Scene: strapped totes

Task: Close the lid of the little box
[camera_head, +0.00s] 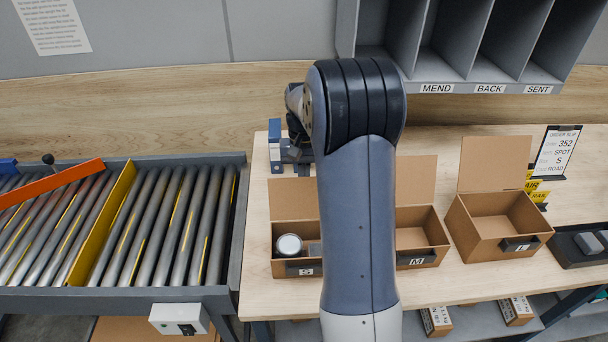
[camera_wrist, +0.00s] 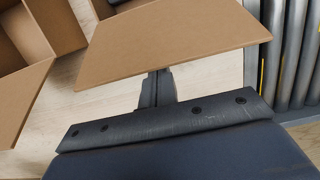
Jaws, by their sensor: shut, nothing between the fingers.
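The little box marked S (camera_head: 280,266) stands on the bench, with its lid (camera_head: 292,198) raised at the back. A round tin (camera_head: 289,245) and a small grey item (camera_head: 314,249) are inside it. My arm hides its right side. My gripper (camera_head: 297,152) is shut and empty behind the raised lid; its tips are hard to make out in the head view. In the wrist view the lid (camera_wrist: 170,42) is a broad brown flap across the middle, and my gripper fingers (camera_wrist: 157,88) run up to its near edge, which covers their ends. I cannot tell whether they touch.
Open boxes M (camera_head: 422,236) and L (camera_head: 497,224) stand to the right with lids up. A roller conveyor (camera_head: 165,225) is on the left, and a blue-and-white item (camera_head: 275,145) stands at the bench's back left. Grey pigeonholes (camera_head: 440,75) hang above.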

